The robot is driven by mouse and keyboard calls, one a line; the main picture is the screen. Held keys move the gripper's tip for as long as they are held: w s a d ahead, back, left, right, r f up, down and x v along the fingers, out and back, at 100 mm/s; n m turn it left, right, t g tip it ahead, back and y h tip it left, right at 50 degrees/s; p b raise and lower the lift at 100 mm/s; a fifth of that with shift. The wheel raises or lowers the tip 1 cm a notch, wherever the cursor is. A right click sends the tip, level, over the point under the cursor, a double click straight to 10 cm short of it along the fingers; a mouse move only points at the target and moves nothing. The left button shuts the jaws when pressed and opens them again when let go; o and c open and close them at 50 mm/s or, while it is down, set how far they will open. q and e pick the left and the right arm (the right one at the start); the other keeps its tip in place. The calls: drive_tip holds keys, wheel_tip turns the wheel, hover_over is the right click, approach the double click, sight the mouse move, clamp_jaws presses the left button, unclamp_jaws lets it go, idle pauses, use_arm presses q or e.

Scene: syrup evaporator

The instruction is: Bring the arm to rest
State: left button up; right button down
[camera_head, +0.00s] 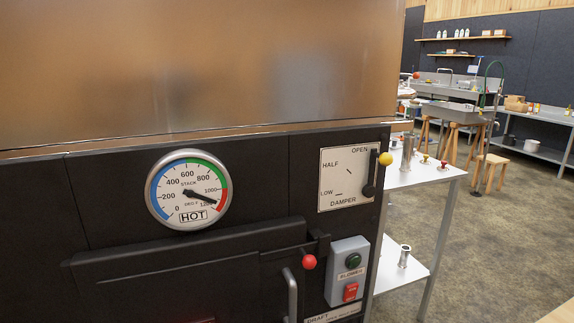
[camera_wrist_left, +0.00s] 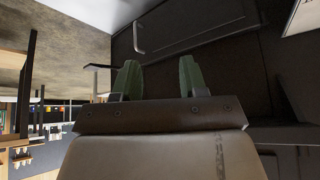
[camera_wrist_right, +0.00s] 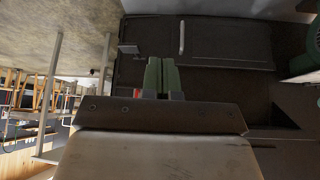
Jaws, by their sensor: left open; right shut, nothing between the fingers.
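Neither arm shows in the head view. My left gripper (camera_wrist_left: 158,78) shows in the left wrist view with its two green fingers spread apart and nothing between them. My right gripper (camera_wrist_right: 161,75) shows in the right wrist view with its green fingers together and nothing held. The black evaporator front (camera_head: 120,220) fills the left of the head view. Dark panels of a cabinet with a pale handle stand beyond the fingers in both wrist views.
The evaporator front carries a stack gauge (camera_head: 189,189), a damper lever with yellow knob (camera_head: 385,159), a red-knobbed latch (camera_head: 309,262) and a blower switch box (camera_head: 348,270). A white table (camera_head: 425,176) stands at its right. Open floor (camera_head: 500,240) lies farther right.

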use_arm(q)
drive_tip(key=s+a+f+g+p, duration=0.2)
drive_tip(key=s+p, duration=0.4)
drive_tip(key=s, duration=0.5)
drive_tip(key=s+a+f+g+y+p, duration=0.1)
drive_tip(key=s+a+f+g+p, duration=0.2)
drive_tip(key=s+p, duration=0.4)
drive_tip(key=s+f, duration=0.1)
drive_tip(key=s, duration=0.4)
drive_tip(key=shift+s+f, duration=0.2)
drive_tip(key=shift+s, duration=0.05)
use_arm(e)
drive_tip(key=s+d+f+g, duration=0.1)
drive_tip(key=s+f, duration=0.1)
drive_tip(key=s, duration=0.5)
drive_tip(key=s+d+f+g, duration=0.2)
drive_tip(key=s, duration=0.6)
drive_tip(key=s+d+f+g+h, duration=0.1)
drive_tip(key=s+d+f+g, duration=0.1)
drive_tip(key=s, duration=0.6)
drive_tip(key=shift+s+f, duration=0.25)
use_arm(q)
drive_tip(key=shift+a, duration=0.1)
use_arm(e)
drive_tip(key=shift+w, duration=0.1)
